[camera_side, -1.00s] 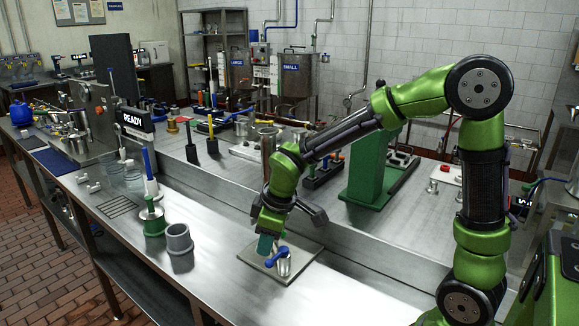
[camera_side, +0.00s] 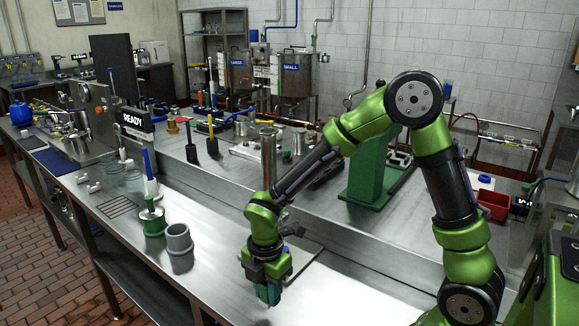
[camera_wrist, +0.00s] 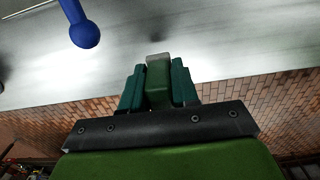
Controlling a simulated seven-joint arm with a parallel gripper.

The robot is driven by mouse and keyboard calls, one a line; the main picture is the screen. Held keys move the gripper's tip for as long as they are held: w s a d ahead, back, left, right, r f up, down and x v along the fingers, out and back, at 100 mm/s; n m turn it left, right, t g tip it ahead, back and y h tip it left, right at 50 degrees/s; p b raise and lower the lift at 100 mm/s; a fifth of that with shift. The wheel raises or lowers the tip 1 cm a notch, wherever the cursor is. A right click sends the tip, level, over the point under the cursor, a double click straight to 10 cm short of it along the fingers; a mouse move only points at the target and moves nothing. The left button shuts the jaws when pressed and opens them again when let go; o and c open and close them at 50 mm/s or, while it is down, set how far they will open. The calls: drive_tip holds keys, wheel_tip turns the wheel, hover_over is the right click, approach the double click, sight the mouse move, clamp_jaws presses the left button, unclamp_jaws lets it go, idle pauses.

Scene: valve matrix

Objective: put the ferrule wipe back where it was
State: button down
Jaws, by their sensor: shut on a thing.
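My gripper (camera_side: 268,292) points down over the front part of the lower steel bench, in front of the square metal plate (camera_side: 308,252). In the wrist view its two teal fingers (camera_wrist: 158,85) are closed on a green piece with a pale grey end (camera_wrist: 158,68), apparently the ferrule wipe. In the side view the wipe cannot be made out, as the fingers cover it. A blue valve handle (camera_wrist: 84,33) shows at the upper left of the wrist view, apart from the fingers. In the side view my arm hides most of the fitting on the plate.
A tall metal cylinder (camera_side: 268,155) and a green stand (camera_side: 370,165) are behind. The bench between cup and gripper is clear; its front edge is close.

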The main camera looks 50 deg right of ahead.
drive_tip(key=shift+f, duration=1.85)
drive_tip(key=c, duration=0.8)
unclamp_jaws()
drive_tip(key=shift+f, duration=0.1)
drive_tip(key=shift+c, duration=0.2)
